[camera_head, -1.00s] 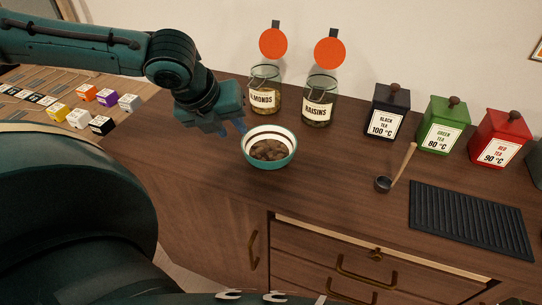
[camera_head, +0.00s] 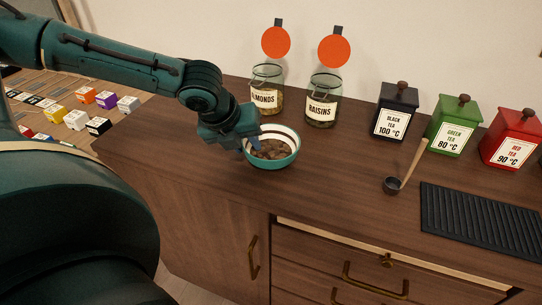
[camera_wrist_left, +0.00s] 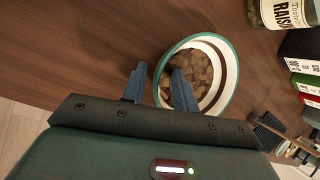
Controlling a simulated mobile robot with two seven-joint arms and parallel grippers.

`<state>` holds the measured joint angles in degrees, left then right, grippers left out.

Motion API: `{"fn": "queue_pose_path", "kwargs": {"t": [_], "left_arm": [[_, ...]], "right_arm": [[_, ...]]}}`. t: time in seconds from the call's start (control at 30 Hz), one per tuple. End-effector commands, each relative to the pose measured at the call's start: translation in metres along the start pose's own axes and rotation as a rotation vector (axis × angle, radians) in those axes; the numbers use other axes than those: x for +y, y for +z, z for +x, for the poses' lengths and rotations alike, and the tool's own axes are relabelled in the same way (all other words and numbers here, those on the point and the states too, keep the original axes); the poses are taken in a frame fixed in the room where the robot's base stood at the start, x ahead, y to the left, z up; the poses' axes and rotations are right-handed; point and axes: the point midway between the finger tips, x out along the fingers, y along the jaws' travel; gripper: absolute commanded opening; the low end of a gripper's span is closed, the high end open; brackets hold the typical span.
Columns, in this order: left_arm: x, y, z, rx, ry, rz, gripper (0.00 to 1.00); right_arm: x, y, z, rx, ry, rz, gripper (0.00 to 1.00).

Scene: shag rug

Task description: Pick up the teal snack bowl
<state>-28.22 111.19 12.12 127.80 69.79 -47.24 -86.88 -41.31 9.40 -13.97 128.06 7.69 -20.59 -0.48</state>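The teal snack bowl (camera_head: 277,161) stands upright on the wooden counter, with a white inside and brown chunks in it. My left gripper (camera_head: 246,147) is at the bowl's left side in the head view. In the left wrist view the two blue fingers (camera_wrist_left: 157,88) are apart, with nothing clamped between them. One finger is over the inside of the bowl (camera_wrist_left: 229,64) and the other is outside, so the near rim lies between them. Whether either finger touches the bowl cannot be told. My right gripper is not in view.
Almond (camera_head: 267,90) and raisin (camera_head: 322,98) jars stand behind the bowl. Black (camera_head: 395,112), green (camera_head: 453,126) and red (camera_head: 511,139) tea tins, a scoop (camera_head: 392,185) and a dark ribbed mat (camera_head: 480,217) lie to the right. The counter in front of the bowl is clear.

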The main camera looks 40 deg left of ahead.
Motion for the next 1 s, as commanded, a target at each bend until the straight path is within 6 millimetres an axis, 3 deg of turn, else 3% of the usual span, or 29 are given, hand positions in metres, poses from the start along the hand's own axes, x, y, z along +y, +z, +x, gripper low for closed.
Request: {"fn": "queue_pose_path", "kwargs": {"t": [0.27,0.6,1.0], "left_arm": [[-0.0005,0.0005,0.0012,-0.001,-0.001,0.000,0.28],[-0.0004,0.0003,0.0012,-0.001,-0.001,0.000,0.00],[-0.0008,0.0007,0.0008,-0.002,-0.002,0.000,0.00]], "right_arm": [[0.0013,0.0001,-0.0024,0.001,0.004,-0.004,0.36],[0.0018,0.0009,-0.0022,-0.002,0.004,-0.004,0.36],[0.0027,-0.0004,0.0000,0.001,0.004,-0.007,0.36]]}}
